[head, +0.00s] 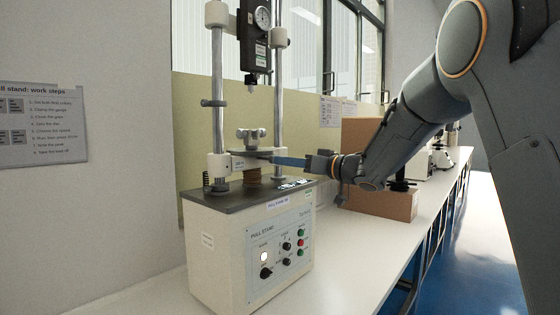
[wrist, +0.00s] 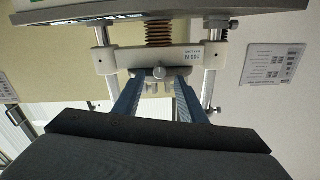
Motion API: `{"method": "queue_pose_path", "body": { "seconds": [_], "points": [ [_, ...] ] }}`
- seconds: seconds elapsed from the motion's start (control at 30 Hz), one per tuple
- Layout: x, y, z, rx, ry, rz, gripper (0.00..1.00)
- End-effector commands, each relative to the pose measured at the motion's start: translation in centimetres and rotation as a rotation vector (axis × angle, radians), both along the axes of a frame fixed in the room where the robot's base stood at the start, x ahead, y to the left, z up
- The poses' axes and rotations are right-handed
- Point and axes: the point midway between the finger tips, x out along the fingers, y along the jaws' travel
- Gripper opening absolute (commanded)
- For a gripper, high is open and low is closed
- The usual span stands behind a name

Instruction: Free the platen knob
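The pull stand (head: 250,245) stands on the bench with a white crosshead (head: 222,164) between two posts. A grey winged clamp piece (head: 251,134), apparently the platen knob, sits above a dark flat plate (head: 250,153) on the crosshead. My gripper (head: 276,161) reaches in from the right at about plate level, below the wings. The wrist view is upside down. It shows the two blue fingers of my gripper (wrist: 158,84) spread apart, with the crosshead (wrist: 195,55) and a small rounded grey knob (wrist: 159,72) beyond and between them. Finger contact is unclear.
A force gauge (head: 255,40) hangs above the crosshead between the posts. A brown coil or bellows (wrist: 158,33) sits beneath it. A cardboard box (head: 385,203) stands to the right under my arm. The front of the white bench (head: 345,265) is clear.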

Motion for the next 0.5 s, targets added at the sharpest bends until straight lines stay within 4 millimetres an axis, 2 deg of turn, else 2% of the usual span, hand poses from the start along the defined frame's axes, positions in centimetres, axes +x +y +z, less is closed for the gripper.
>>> {"method": "queue_pose_path", "body": {
  "seconds": [0.2,0.5],
  "points": [
    [1.8,2.4,0.0,-0.001,0.000,0.001,0.38],
    [2.5,3.2,0.0,0.000,0.000,-0.002,0.38]
  ]
}}
